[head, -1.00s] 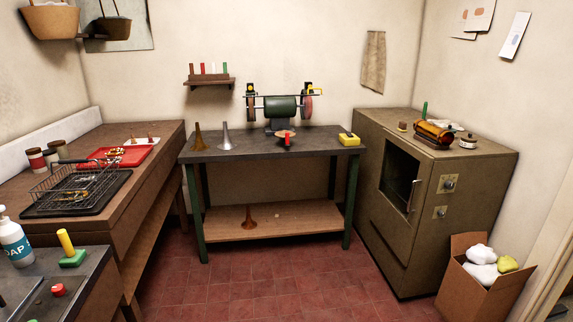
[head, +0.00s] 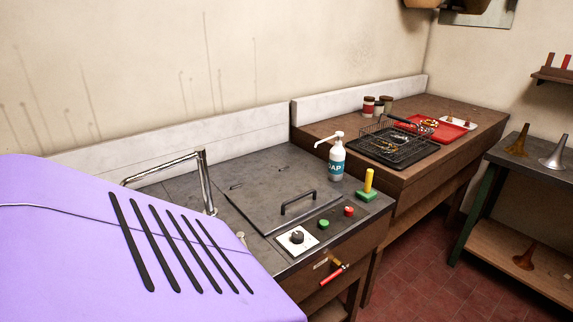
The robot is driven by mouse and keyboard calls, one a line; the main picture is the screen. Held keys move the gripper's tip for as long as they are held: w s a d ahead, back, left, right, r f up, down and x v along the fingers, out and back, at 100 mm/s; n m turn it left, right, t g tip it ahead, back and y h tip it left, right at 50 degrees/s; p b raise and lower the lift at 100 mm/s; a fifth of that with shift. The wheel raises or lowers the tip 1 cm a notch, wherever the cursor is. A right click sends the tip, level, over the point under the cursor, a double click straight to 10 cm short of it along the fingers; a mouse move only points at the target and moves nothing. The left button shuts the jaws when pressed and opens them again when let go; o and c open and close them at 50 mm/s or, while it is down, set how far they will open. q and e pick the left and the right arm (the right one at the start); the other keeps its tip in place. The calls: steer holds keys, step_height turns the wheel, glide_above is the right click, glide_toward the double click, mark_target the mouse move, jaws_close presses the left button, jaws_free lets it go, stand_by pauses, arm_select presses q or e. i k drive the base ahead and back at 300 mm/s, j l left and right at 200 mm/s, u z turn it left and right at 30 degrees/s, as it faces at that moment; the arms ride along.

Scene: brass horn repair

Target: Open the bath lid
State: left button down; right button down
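The bath lid (head: 262,192) is a flat dark grey panel set in the top of the bath unit, with a black bar handle (head: 298,201) near its front edge. The lid lies flat and looks shut. In front of it are a dial on a white plate (head: 297,239), a green button (head: 323,224) and a red button (head: 349,211). A red-handled lever (head: 334,274) sticks out of the unit's front. Neither of my grippers is in view.
A soap bottle (head: 337,160) and a yellow-handled green block (head: 368,187) stand right of the lid. A bent metal pipe (head: 205,185) rises at its left. A purple surface (head: 120,235) with black slots fills the lower left. A wire basket (head: 392,140) stands on the wooden bench beyond.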

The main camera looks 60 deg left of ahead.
mark_target(273, 202)
steer(key=u, duration=1.9)
